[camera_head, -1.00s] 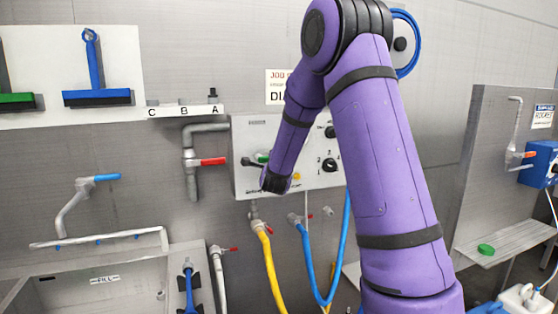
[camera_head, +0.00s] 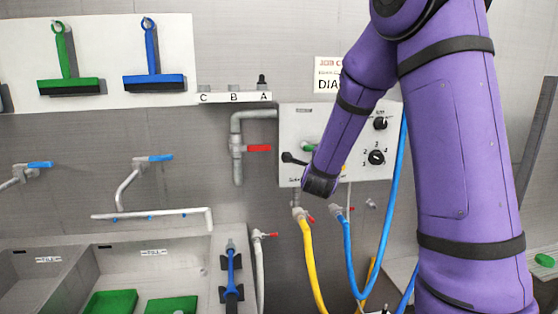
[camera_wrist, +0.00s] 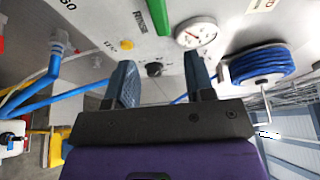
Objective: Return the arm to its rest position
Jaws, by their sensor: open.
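My purple arm fills the right half of the head view, bent at an elbow near the top edge. Its forearm reaches down and left in front of the control panel (camera_head: 298,125), and the far end stops at a dark wrist joint. My gripper (camera_wrist: 162,85) shows in the wrist view with two blue-grey fingers spread apart and nothing between them. The gripper's fingers are not discernible in the head view. The wrist view, turned over, shows a panel with a gauge (camera_wrist: 196,32), a yellow button (camera_wrist: 126,45) and a dark knob (camera_wrist: 154,69) beyond the fingers.
A yellow hose (camera_head: 311,262) and a blue hose (camera_head: 352,265) hang below the panel. A red-handled valve (camera_head: 258,148) is left of it. Sinks with green items (camera_head: 110,302) lie at lower left. A blue hose reel (camera_wrist: 262,64) is right of the fingers in the wrist view.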

